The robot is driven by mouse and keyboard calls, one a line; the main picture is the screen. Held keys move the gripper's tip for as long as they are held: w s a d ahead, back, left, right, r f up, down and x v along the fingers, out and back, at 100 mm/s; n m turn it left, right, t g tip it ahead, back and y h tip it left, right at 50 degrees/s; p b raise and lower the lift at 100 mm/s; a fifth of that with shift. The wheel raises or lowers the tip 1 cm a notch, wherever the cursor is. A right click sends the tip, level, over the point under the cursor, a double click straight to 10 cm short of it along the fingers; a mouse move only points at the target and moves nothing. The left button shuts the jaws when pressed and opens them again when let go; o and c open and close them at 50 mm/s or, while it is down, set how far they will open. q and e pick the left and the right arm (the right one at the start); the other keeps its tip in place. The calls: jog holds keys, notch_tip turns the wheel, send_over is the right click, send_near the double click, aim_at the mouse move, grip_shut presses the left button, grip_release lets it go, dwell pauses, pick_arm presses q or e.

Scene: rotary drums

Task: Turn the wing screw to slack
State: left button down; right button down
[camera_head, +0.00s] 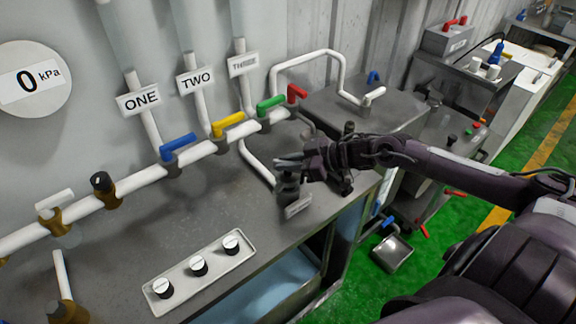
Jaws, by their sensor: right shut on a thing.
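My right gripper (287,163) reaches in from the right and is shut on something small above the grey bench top. Its fingers sit at the top of a dark upright fitting (288,187), which has a pale lever or plate (298,207) low at its front. The wing screw is not clearly visible; the fingers cover the top of this fitting, and I cannot make out the wings. My left gripper is not in view.
A white pipe with blue (178,146), yellow (228,124), green (271,103) and red (297,94) handles runs along the back. A plate (206,272) with black-and-white knobs lies in front. A round gauge (35,79) reads 0 kPa.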

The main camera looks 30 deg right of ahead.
jog(key=n+g+y+b, duration=0.2)
jog(key=n+g+b, duration=0.1)
jog(key=b, duration=0.3)
jog(key=shift+w+f+n+y, duration=0.1)
jog(key=shift+w+n+y, duration=0.05)
jog(key=shift+n+y, duration=0.2)
jog(key=shift+n+g+y+b, duration=0.45)
jog(key=shift+n+g+b, duration=0.3)
jog(key=shift+b, duration=0.25)
jog(key=shift+r+n+g, duration=0.25)
jog(key=shift+n+g, duration=0.35)
jog(key=shift+g, duration=0.15)
jog(key=shift+n+g+y, duration=0.3)
jog(key=shift+g, duration=0.2)
jog(key=shift+n+g, duration=0.3)
jog(key=shift+f+n+g+p, duration=0.2)
jog(key=shift+n+g+p, duration=0.1)
jog(key=shift+g+p, duration=0.1)
jog(key=c, duration=1.4)
grip_release()
jog(key=shift+r, duration=0.1)
